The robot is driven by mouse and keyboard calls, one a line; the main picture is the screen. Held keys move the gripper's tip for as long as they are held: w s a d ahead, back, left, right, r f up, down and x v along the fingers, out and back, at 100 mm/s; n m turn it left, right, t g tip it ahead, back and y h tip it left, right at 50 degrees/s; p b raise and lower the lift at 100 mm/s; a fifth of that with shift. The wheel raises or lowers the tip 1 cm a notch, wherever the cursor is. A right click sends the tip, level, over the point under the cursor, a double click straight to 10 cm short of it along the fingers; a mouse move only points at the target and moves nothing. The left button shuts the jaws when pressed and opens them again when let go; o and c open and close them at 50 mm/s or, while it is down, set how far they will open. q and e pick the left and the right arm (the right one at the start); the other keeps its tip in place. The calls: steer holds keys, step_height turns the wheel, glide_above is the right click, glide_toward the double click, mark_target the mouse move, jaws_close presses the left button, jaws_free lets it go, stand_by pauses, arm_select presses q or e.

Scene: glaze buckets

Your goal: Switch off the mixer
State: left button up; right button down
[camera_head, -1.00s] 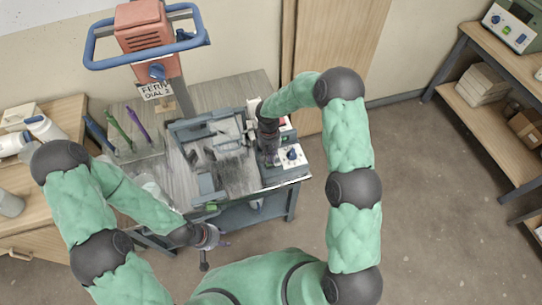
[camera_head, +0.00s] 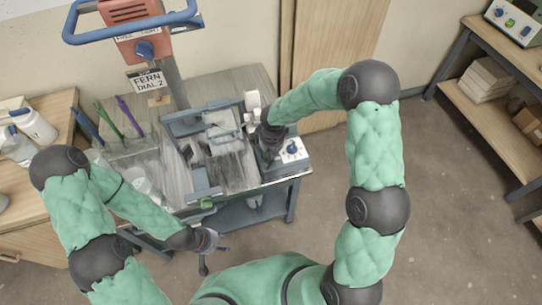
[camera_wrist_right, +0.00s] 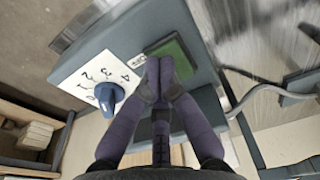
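The mixer has an orange head (camera_head: 133,12) with a blue handle and knob, on a grey post beside a sign reading "FERN DIAL 2". A grey control box at the cart's right end carries a blue dial (camera_head: 292,149) on a white numbered plate. In the right wrist view the dial (camera_wrist_right: 109,95) lies left of a green rectangular button (camera_wrist_right: 178,52). My right gripper (camera_wrist_right: 160,72) is shut and empty, its fingertips over the green button's lower edge; contact cannot be told. It also shows in the head view (camera_head: 268,158). My left gripper (camera_head: 212,243) hangs at the cart's front edge; its fingers are unclear.
The cart (camera_head: 235,85) holds a grey tray-like frame and upright green, blue and purple tools (camera_head: 128,116). A wooden table with white bottles (camera_head: 36,126) stands left. Shelves with a control unit (camera_head: 515,20) stand at the far right. Floor between is clear.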

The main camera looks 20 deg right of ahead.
steer(key=shift+s+a+f, duration=0.15)
steer(key=shift+s+f, duration=0.15)
steer(key=shift+f, duration=0.15)
steer(key=shift+w+r, duration=0.2)
steer(key=shift+w, duration=0.5)
steer(key=shift+r, duration=0.1)
steer(key=shift+w+r+p, duration=0.25)
steer(key=shift+r+p, duration=0.35)
steer(key=shift+p, duration=0.1)
steer(key=r+p, duration=0.1)
steer(key=r, duration=0.1)
steer(key=s+r+p, duration=0.1)
steer(key=r, duration=0.2)
step_height(320, 180, up, 8)
steer(key=p, duration=0.2)
steer(key=shift+s, duration=0.4)
steer(key=shift+r, duration=0.1)
